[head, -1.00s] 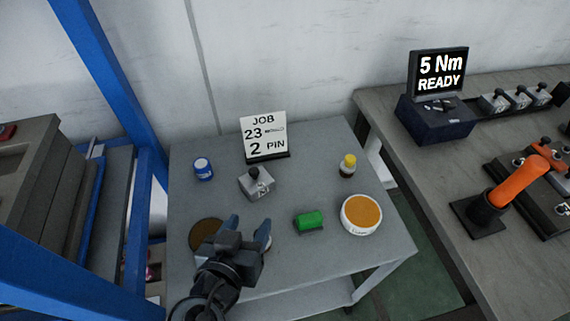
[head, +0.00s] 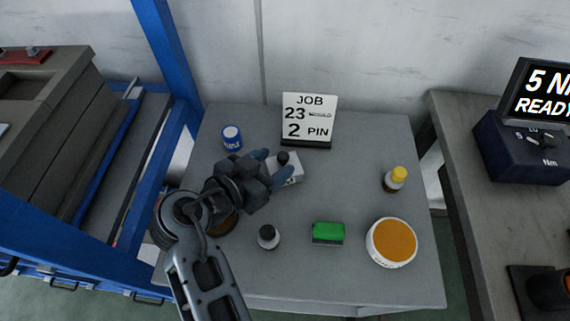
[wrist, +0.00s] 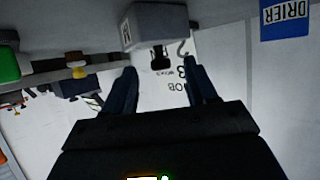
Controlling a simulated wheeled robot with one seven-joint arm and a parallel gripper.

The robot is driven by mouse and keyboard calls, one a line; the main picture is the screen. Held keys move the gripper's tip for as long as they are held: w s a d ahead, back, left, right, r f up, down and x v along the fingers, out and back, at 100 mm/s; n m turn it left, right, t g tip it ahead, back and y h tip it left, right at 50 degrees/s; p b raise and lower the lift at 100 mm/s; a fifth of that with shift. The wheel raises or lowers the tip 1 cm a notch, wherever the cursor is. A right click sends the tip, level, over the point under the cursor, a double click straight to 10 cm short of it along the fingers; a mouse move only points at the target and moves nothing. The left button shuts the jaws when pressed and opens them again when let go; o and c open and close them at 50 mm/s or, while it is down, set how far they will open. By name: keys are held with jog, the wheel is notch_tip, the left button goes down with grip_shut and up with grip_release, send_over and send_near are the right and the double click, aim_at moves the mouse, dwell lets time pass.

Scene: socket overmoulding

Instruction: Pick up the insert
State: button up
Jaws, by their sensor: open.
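The insert appears to be the light grey metal block with a black knob (head: 294,172); it stands on the grey table in front of the job sign. In the head view my gripper partly hides it. My gripper (head: 273,164) is open, with its blue-grey fingers pointing toward the block from the left. In the wrist view, which is upside down, the block (wrist: 157,22) and its knob show beyond the two spread fingers (wrist: 162,85). Nothing is between the fingers; the knob looks a little ahead of them.
The job sign (head: 308,120) stands behind the block. A blue-and-white can (head: 232,138), a dark-capped bottle (head: 269,238), a green block (head: 328,232), a yellow-capped bottle (head: 396,179) and a tub of orange material (head: 392,242) stand around. A blue frame post (head: 168,50) rises at left.

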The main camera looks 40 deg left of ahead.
jog(key=shift+x, duration=0.9)
grip_shut()
jog(key=shift+r, duration=0.1)
